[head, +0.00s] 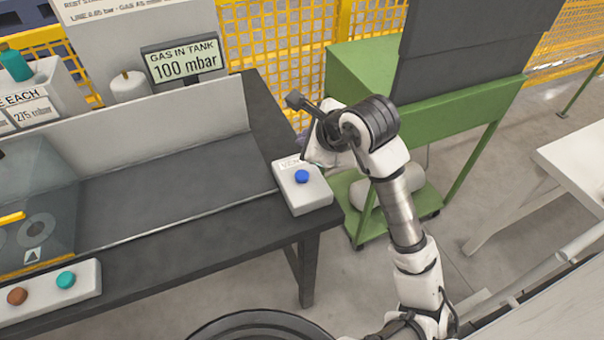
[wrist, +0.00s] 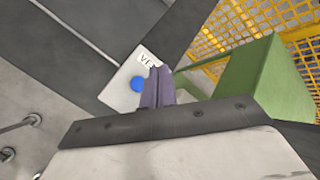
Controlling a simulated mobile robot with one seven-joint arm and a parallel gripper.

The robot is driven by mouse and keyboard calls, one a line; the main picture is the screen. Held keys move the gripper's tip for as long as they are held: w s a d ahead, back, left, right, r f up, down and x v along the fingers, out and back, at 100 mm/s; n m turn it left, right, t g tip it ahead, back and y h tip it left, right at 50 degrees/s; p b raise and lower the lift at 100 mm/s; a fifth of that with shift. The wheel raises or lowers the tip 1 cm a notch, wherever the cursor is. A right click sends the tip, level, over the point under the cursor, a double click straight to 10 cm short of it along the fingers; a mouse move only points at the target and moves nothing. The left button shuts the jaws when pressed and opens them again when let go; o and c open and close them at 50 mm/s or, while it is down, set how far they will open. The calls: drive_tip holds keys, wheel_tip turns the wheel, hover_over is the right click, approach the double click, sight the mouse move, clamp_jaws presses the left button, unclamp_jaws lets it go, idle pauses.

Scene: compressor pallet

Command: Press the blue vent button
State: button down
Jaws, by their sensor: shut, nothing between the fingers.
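The blue vent button (head: 302,176) sits on a white box (head: 306,196) at the right end of the dark bench. The box's label is partly hidden by my arm in the head view. In the wrist view the blue button (wrist: 137,84) shows just left of my gripper's fingertips (wrist: 159,72), and the label reads "VE" before the fingers cover the rest. My gripper is shut and empty, with its fingers over the box, beside the button in that view. I cannot tell how high the tips are. In the head view my wrist hides most of the fingers.
A display (head: 183,61) reads "GAS IN TANK 100 mbar". A box with brown (head: 17,296) and teal (head: 66,279) buttons lies at the bench's front left. A green cart (head: 362,82) stands right of the bench, close to my arm. A yellow mesh fence (head: 285,42) stands behind.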

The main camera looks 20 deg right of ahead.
drive_tip(key=b, duration=0.4)
hover_over(305, 177)
wheel_tip(305, 177, down, 7)
drive_tip(key=shift+f, duration=0.1)
drive_tip(key=shift+f+b, duration=0.45)
drive_tip(key=shift+b, duration=0.5)
drive_tip(key=shift+f+b, duration=1.05)
drive_tip(key=shift+b, duration=0.9)
idle(1.5)
drive_tip(key=shift+r, duration=0.15)
drive_tip(key=shift+r+p, duration=0.3)
drive_tip(key=shift+r, duration=0.6)
drive_tip(key=shift+r+p, duration=0.9)
drive_tip(key=shift+r, duration=1.65)
